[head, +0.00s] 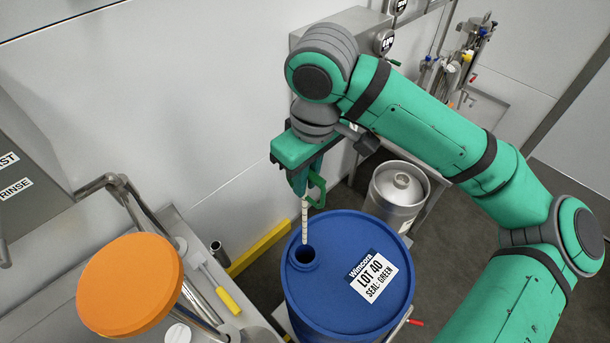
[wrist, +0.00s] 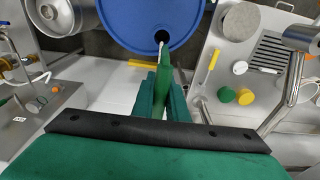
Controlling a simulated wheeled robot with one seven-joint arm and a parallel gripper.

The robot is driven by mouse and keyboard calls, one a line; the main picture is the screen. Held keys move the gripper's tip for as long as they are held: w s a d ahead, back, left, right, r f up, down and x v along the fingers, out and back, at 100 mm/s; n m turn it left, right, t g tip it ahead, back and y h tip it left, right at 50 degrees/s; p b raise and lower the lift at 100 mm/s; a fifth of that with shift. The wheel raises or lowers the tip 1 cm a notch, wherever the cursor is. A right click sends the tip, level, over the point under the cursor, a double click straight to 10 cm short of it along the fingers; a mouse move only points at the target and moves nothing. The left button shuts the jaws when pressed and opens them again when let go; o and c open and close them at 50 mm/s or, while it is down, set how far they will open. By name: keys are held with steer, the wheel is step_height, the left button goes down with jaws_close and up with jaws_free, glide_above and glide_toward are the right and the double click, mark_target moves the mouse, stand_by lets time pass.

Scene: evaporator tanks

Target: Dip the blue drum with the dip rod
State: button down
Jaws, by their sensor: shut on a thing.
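The blue drum (head: 345,300) stands upright with an open round bung hole (head: 303,256) in its lid and a label reading "LOT 40 SEAL: GREEN". It also shows in the wrist view (wrist: 125,22). My gripper (head: 304,186) is above the drum, shut on the green handle of the dip rod (head: 305,222). The pale, banded rod hangs nearly vertical, its visible lower end at the far rim of the hole. I cannot tell whether its tip is inside. In the wrist view, the handle (wrist: 164,80) is between my fingers and the rod's pale end (wrist: 161,44) overlaps the dark hole.
A steel bench (head: 205,290) at the left holds a yellow-handled tool (head: 228,300). An orange round disc (head: 130,285) is at the lower left. A steel keg (head: 398,192) stands behind the drum. Green and yellow caps (wrist: 236,96) lie on the bench.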

steer(key=shift+f, duration=2)
steer(key=shift+s+d+f, duration=0.1)
steer(key=shift+s+f, duration=0.05)
steer(key=shift+f, duration=0.25)
